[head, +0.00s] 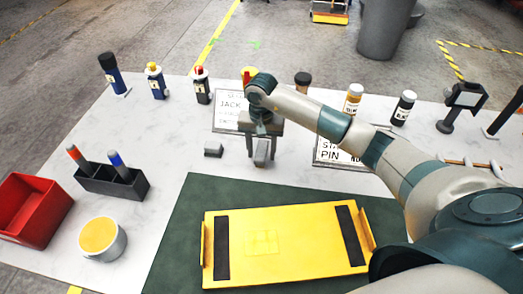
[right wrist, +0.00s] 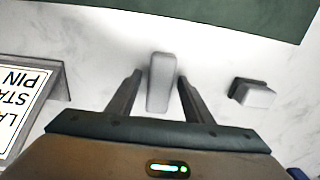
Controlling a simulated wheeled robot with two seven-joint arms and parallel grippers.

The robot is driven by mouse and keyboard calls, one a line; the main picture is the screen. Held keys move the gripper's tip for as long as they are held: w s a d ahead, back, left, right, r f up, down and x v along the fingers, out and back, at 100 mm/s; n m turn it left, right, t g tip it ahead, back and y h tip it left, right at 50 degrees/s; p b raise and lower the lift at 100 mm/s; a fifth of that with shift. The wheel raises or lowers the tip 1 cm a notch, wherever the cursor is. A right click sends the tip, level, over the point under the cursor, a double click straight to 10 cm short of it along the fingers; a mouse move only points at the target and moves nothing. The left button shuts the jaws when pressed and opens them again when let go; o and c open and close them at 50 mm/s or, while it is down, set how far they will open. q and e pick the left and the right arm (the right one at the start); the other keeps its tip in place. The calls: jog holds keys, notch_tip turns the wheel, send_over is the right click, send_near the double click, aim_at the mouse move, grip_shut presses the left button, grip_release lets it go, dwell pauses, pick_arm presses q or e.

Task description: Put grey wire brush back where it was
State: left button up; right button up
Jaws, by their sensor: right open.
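A grey bar-shaped block (head: 262,150), which looks like the grey wire brush, stands on the white tabletop behind the green mat; no bristles can be made out. My right gripper (head: 260,157) points down over it, open, with one finger on each side. In the right wrist view the grey brush (right wrist: 160,85) lies between the fingers of the right gripper (right wrist: 160,76), with a gap on both sides. A smaller grey block with a dark part (head: 213,149) sits to its left; it also shows in the right wrist view (right wrist: 254,94). My left gripper is not in view.
A yellow tray (head: 290,245) lies on the green mat (head: 185,235). Signs (head: 228,112) (head: 330,152) and several bottles stand behind. A dark holder (head: 112,183) with markers, a red bin (head: 32,208) and a round tin (head: 103,240) stand left.

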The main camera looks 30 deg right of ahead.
aim_at(261, 149)
jog(key=shift+r, duration=0.1)
jog(key=shift+r, duration=0.1)
jog(key=shift+w+r, duration=0.1)
jog(key=shift+r, duration=0.15)
notch_tip(261, 149, up, 11)
jog(key=b, duration=0.4)
jog(key=shift+r+b, duration=0.2)
jog(key=shift+b, duration=0.1)
jog(key=shift+s+a+f, duration=0.1)
jog(key=shift+s, duration=0.1)
